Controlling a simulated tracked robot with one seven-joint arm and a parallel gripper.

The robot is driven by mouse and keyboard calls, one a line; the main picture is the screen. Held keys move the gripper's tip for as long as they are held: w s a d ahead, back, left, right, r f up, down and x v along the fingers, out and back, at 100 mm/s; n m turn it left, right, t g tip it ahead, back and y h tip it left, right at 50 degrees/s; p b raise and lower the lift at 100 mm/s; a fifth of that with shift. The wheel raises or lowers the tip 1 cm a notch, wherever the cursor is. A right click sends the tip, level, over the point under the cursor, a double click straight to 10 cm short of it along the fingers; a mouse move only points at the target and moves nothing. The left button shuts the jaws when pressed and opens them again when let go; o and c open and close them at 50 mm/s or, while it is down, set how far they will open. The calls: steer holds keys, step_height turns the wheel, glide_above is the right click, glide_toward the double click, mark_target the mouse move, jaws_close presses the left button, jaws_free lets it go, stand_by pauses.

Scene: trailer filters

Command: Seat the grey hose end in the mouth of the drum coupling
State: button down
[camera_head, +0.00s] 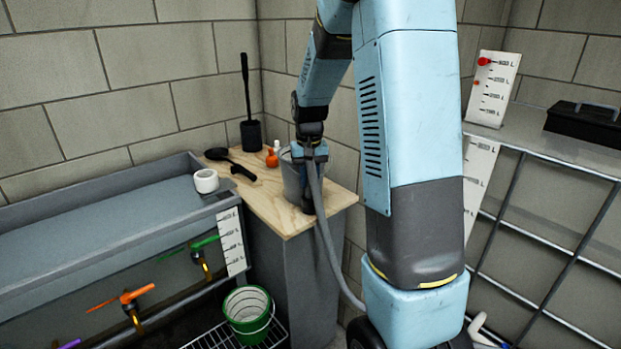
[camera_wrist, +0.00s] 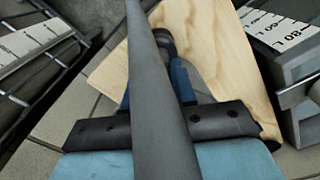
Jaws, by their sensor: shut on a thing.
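The grey hose (camera_head: 328,245) hangs from my gripper (camera_head: 309,154) and curves down past the front edge of the wooden worktop to the lower right, behind my arm. My gripper is shut on the hose above the worktop's right side, in front of a grey bucket. In the wrist view the hose (camera_wrist: 158,110) runs close across the middle and hides much of the fingers. A dark round piece (camera_wrist: 165,42) shows at its far end, beside the blue finger; I cannot tell what it is. I cannot make out the drum coupling or its mouth in either view.
A grey trough (camera_head: 110,235) stands left, a green bucket (camera_head: 247,312) below. A metal cage (camera_head: 545,210) stands right.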

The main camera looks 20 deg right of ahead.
steer(key=shift+f, duration=0.1)
steer(key=c, duration=0.9)
jaws_free()
